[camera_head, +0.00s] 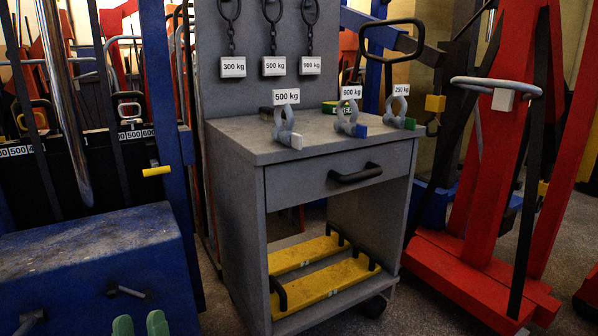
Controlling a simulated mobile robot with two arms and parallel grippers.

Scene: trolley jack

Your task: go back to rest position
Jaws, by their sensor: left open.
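My left gripper (140,325) shows only as two green fingertips at the bottom edge, left of centre. The tips are apart with nothing between them, in front of the blue machine base (95,265). The rest of that arm is out of the picture. My right gripper is not in view.
A grey cart (235,230) stands in the middle, with shackles (288,130) labelled by weight on top, a drawer handle (355,174) and yellow bars (325,284) on its lower shelf. Chains hang on its back panel. A red jack frame (485,270) stands right. Some floor is bare between them.

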